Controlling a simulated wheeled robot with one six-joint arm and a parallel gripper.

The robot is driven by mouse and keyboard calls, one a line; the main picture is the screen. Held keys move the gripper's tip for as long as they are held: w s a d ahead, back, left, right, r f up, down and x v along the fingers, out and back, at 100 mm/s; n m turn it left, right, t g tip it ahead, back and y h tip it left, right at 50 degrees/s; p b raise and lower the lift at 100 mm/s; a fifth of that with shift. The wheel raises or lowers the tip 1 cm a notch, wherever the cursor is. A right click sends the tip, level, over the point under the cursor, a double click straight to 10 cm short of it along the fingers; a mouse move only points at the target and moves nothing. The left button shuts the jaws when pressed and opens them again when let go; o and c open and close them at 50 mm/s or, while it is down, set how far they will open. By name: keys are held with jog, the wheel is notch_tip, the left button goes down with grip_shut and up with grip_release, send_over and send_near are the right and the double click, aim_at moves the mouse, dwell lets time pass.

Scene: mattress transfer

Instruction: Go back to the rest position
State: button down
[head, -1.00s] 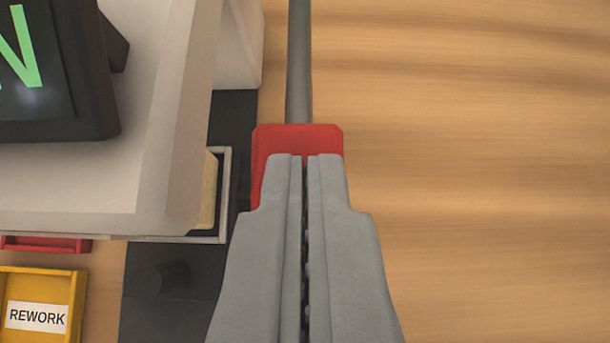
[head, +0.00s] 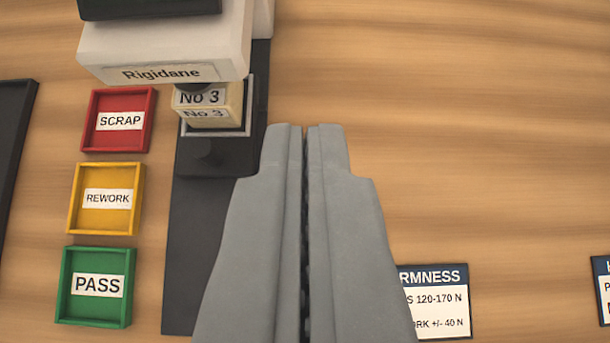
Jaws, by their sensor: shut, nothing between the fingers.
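My gripper (head: 306,130) is in the middle of the head view, pointing up the picture. Its two grey fingers are shut together with nothing between them. It hangs over the wooden table (head: 480,150), to the right of the white machine labelled Rigidane (head: 165,65). The fingers hide part of the table and part of a card.
A block labelled No 3 (head: 215,105) sits in a holder on the machine's dark base (head: 200,260). Red SCRAP (head: 121,145), yellow REWORK (head: 106,225) and green PASS (head: 95,315) trays stand left. A firmness card (head: 437,300) lies lower right. The right side is largely clear.

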jog(key=shift+s, duration=0.1)
jog(key=s+r+t, duration=0.3)
jog(key=s, duration=0.9)
jog(key=s+r+t, duration=0.4)
jog(key=s, duration=0.9)
jog(key=shift+s, duration=0.2)
